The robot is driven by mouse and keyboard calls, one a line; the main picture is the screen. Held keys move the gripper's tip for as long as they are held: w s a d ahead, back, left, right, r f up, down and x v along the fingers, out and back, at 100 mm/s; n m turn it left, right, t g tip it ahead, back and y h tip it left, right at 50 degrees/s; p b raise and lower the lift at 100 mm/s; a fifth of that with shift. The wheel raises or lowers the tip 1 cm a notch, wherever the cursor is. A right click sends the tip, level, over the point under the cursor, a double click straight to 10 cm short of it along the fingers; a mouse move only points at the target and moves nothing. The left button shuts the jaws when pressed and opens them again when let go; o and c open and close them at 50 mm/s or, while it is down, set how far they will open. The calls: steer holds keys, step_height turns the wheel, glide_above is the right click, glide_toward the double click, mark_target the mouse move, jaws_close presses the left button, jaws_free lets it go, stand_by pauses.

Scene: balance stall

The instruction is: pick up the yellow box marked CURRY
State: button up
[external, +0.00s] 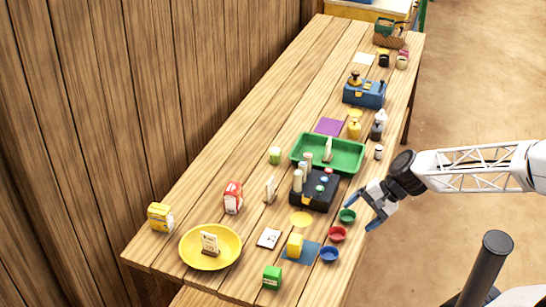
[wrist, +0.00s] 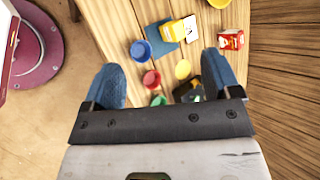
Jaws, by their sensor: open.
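Two yellow boxes are in the external view, and their lettering is too small to read. One yellow box (external: 160,217) with a pale label stands at the table's near left corner. A smaller yellow box (external: 295,245) stands on a blue mat (external: 304,257) near the front; it also shows in the wrist view (wrist: 174,31), on the blue mat. I cannot tell which is marked CURRY. My gripper (external: 360,212) is open and empty at the table's right edge, near the green bowl (external: 347,216). In the wrist view its fingers (wrist: 162,62) are apart.
A red bowl (external: 337,234) and blue bowl (external: 329,255) line the right edge. A yellow plate (external: 187,248) holds a small pale package. A green box (external: 272,277), white card (external: 269,238), red box (external: 233,197), dark caddy (external: 318,202) and green tray (external: 300,153) stand around.

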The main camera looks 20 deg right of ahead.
steer(key=w+a+f+m+t+y, duration=0.3)
steer(key=w+a+f+m, duration=0.3)
steer(key=f+m, duration=0.15)
steer(key=m+t, duration=0.3)
steer(key=m, duration=0.5)
glide_toward(301, 240)
steer(key=a, duration=0.1)
steer(key=w+a, duration=0.1)
steer(key=a, duration=0.1)
steer(key=shift+w+a+h, duration=0.3)
steer(key=shift+w+h, duration=0.05)
steer(key=shift+h, duration=0.05)
steer(key=shift+w+f+m, duration=0.15)
steer(key=shift+f+m, duration=0.45)
steer(key=shift+m, duration=0.05)
steer(key=shift+x, duration=1.25)
steer(key=shift+x, duration=2.65)
steer(key=shift+w+d, duration=0.1)
